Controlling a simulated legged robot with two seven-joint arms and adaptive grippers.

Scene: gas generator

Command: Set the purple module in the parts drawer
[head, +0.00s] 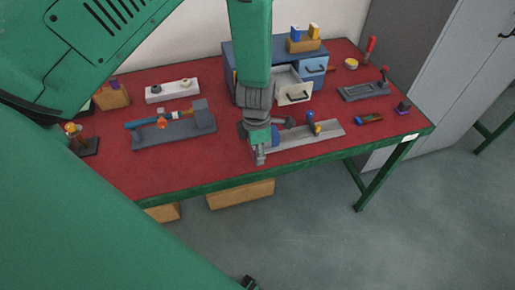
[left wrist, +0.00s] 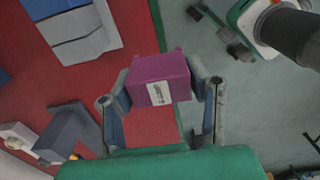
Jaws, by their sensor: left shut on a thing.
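My left gripper (head: 261,156) hangs over the front middle of the red table, its fingers pointing down. In the left wrist view the fingers (left wrist: 163,103) are shut on the purple module (left wrist: 160,76), a block with a white label on its face. I cannot make out this module in the head view. My right gripper is not in view.
A grey tray (head: 325,131) with a blue ball lies beside the gripper. A grey fixture (head: 178,130) stands to its left and another (head: 364,91) to the right. The table's front left is bare.

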